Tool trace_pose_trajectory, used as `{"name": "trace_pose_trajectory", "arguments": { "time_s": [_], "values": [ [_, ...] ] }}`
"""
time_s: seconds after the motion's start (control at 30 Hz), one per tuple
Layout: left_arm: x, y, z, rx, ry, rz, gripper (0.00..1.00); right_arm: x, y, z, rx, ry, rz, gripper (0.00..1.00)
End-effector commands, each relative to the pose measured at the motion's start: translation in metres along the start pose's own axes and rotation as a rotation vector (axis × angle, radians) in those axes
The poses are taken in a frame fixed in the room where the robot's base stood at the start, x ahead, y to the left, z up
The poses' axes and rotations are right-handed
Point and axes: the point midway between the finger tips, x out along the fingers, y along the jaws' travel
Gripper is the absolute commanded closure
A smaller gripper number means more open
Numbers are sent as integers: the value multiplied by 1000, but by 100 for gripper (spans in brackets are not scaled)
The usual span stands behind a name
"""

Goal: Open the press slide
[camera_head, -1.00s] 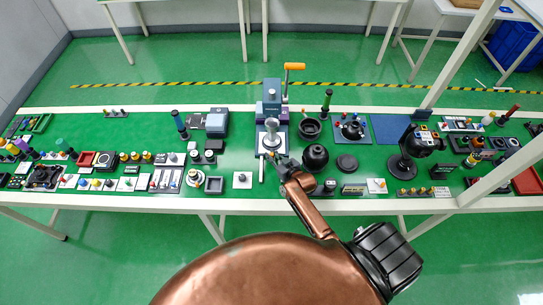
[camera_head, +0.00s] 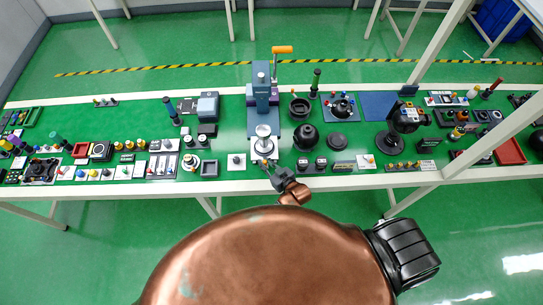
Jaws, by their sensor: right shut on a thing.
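The press (camera_head: 262,92) stands near the middle of the bench, a blue-grey column with an orange-tipped lever (camera_head: 282,50). Its slide, bearing a silver round part (camera_head: 263,132) over a pale disc, sits out in front of the column, toward the bench's front edge. My right gripper (camera_head: 267,165) is at the slide's front end, shut on what seems to be its handle; the small contact point is largely hidden by the fingers. My left gripper is out of view.
A black ball-shaped item (camera_head: 305,137) and a black bowl (camera_head: 299,108) stand just right of the press. A small white plate (camera_head: 236,161) lies to its left. Many small items fill both sides.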

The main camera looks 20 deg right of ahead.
Motion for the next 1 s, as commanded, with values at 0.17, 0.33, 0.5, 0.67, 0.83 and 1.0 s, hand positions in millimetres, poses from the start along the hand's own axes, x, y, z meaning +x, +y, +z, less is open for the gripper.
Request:
{"name": "trace_pose_trajectory", "arguments": {
  "time_s": [0.17, 0.33, 0.5, 0.67, 0.83, 1.0],
  "values": [
    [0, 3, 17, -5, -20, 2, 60, -1, -2, 4, 2, -5, -2, 100],
    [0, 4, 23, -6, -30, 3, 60, -1, -1, 4, 3, -5, -1, 77],
    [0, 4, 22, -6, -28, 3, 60, -1, -1, 3, 3, -4, 0, 67],
    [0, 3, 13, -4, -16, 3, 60, 0, -1, 2, 3, -3, 0, 67],
    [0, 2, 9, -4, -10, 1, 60, -6, 0, 3, 2, -3, 0, 67],
    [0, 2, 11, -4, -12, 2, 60, -33, 0, 4, 2, -5, 1, 67]
  ]
}}
